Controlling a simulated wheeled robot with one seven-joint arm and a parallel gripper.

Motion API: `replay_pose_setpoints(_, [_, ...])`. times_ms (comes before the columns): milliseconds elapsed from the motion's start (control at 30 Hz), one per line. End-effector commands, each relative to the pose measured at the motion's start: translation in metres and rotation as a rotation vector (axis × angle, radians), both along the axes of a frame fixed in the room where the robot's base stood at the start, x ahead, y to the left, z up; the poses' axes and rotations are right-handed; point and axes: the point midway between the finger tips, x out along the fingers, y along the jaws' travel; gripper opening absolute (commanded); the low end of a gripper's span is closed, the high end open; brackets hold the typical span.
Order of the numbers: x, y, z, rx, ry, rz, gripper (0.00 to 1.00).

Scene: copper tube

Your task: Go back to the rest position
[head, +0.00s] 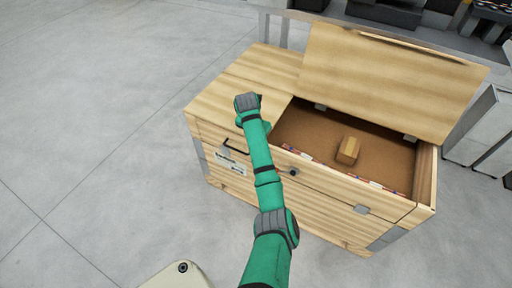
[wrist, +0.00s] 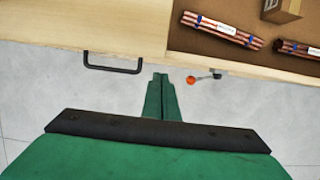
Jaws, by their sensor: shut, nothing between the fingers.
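My gripper (wrist: 160,76) shows in the wrist view with its two narrow green fingers together and nothing between them. Its tips appear beside the crate's front edge, between a black handle and a small orange knob. In the head view my green arm reaches up across the front of the wooden crate (head: 232,86), and the fingertips are hidden. Copper tube bundles (wrist: 222,30) with blue bands and white labels lie inside the crate along its near wall. Another bundle (wrist: 298,48) lies to their right. Both are apart from my gripper.
The crate's lid (head: 385,80) stands open at the back. A small cardboard box (head: 348,150) sits inside the crate. A black handle (wrist: 113,68) and an orange knob (wrist: 191,80) stick out at the front. The floor (head: 90,120) at left is clear.

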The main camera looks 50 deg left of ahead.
Motion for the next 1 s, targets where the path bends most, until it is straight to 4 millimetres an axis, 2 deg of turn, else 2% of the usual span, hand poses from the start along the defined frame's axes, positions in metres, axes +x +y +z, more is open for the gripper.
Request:
replay_pose_setpoints(33, [0.003, 0.001, 0.009, 0.001, -0.003, 0.000, 0.00])
replay_pose_setpoints(200, [0.008, 0.003, 0.026, 0.000, -0.001, 0.000, 0.00])
replay_pose_setpoints(600, [0.009, 0.004, 0.030, 0.002, 0.002, -0.003, 0.00])
replay_pose_setpoints(667, [0.008, 0.002, 0.025, 0.013, 0.006, -0.014, 0.00])
replay_pose_setpoints(767, [0.004, -0.002, 0.007, 0.061, 0.022, -0.068, 0.00])
replay_pose_setpoints(1000, [-0.015, -0.026, -0.062, 0.283, 0.095, -0.337, 0.00])
